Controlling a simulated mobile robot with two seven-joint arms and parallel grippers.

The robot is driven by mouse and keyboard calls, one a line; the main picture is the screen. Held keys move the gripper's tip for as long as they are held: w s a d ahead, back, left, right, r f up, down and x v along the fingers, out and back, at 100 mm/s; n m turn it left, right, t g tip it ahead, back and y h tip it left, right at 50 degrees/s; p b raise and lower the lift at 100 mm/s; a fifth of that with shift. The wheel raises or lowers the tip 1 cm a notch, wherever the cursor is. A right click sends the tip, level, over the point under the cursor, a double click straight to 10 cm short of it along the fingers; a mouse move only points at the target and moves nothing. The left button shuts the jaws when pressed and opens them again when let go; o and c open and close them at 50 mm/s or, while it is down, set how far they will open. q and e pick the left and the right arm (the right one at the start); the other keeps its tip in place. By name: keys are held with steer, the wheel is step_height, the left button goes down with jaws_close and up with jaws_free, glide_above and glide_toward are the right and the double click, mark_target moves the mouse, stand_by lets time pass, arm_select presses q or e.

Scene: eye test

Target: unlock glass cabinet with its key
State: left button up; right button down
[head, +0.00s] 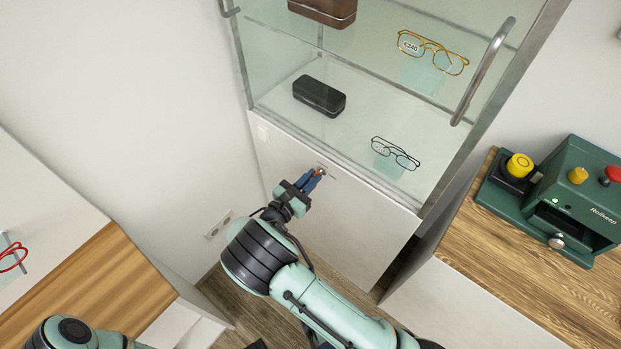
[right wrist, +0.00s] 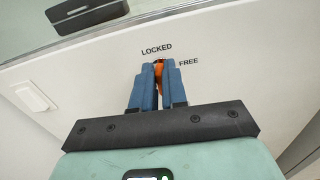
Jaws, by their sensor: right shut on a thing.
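The glass cabinet (head: 345,215) stands ahead, with a white lower panel below its glass shelves. My right gripper (head: 316,174) is at the upper part of this panel, its blue fingers shut on an orange thing, which looks like the key's head. The orange key (right wrist: 159,76) shows between the fingers in the right wrist view, just below the word LOCKED and left of the word FREE. The key's shaft and the lock are hidden, so I cannot tell how deep the key sits or how it is turned. My left gripper's fingers are not in view.
A metal handle (head: 484,72) runs up the cabinet's right side. Inside are a black case (head: 319,96), a brown case (head: 324,8) and two pairs of glasses. A green machine (head: 565,200) stands on the wooden counter (head: 475,238) at right. Another wooden top (head: 100,290) is at left.

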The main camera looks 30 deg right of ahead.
steer(key=m, duration=0.7)
steer(key=s+m+b, duration=0.1)
steer(key=m, duration=0.3)
steer(key=shift+d+f, duration=0.2)
steer(key=shift+f, duration=0.15)
steer(key=m, duration=0.1)
steer(key=m+b, duration=0.1)
steer(key=m, duration=0.1)
steer(key=shift+s+f, duration=0.1)
steer(key=shift+f, duration=0.15)
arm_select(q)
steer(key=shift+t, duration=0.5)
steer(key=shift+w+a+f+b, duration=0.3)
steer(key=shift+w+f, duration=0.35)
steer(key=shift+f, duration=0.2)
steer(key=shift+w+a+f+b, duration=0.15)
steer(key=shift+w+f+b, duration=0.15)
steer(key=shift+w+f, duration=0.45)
arm_select(e)
steer(key=shift+f+m, duration=0.15)
steer(key=shift+m, duration=1.75)
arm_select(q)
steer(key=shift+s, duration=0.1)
arm_select(e)
steer(key=c, duration=1.2)
jaws_free()
steer(key=shift+o, duration=0.2)
